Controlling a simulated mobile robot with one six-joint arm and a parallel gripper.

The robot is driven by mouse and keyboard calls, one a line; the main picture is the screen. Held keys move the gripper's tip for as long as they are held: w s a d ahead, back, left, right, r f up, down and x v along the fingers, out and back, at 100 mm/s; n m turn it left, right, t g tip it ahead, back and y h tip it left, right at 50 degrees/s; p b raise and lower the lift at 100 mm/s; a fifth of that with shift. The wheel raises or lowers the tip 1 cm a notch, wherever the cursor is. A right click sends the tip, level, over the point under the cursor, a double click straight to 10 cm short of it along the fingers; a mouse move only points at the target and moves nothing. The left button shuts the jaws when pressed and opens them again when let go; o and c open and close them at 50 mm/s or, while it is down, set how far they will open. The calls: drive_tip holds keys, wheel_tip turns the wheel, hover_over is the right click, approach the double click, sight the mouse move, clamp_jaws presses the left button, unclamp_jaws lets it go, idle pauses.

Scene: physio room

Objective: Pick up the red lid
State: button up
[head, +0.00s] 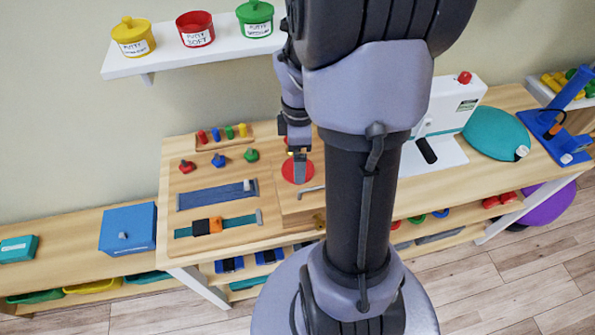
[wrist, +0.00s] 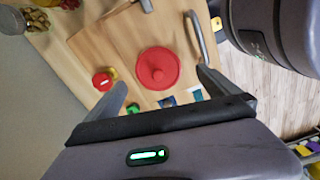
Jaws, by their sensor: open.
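Nothing is held. The gap between fingertips and lid is hard to judge.
A grey bar handle (wrist: 194,38) stands close right of the lid. A small red knob (wrist: 102,81) is left of it. A red putty pot (head: 196,38) without a lid stands on the wall shelf (head: 160,64) between lidded yellow and green pots. A white machine (head: 440,125) stands right.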

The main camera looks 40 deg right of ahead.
drive_tip(key=f, duration=0.1)
drive_tip(key=f+b, duration=0.1)
drive_tip(key=f, duration=0.1)
drive_tip(key=f+b, duration=0.1)
drive_tip(key=shift+w+f, duration=0.3)
drive_tip(key=shift+f, duration=0.05)
drive_tip(key=shift+r, duration=0.2)
drive_tip(key=shift+c, duration=0.2)
drive_tip(key=c, duration=1.3)
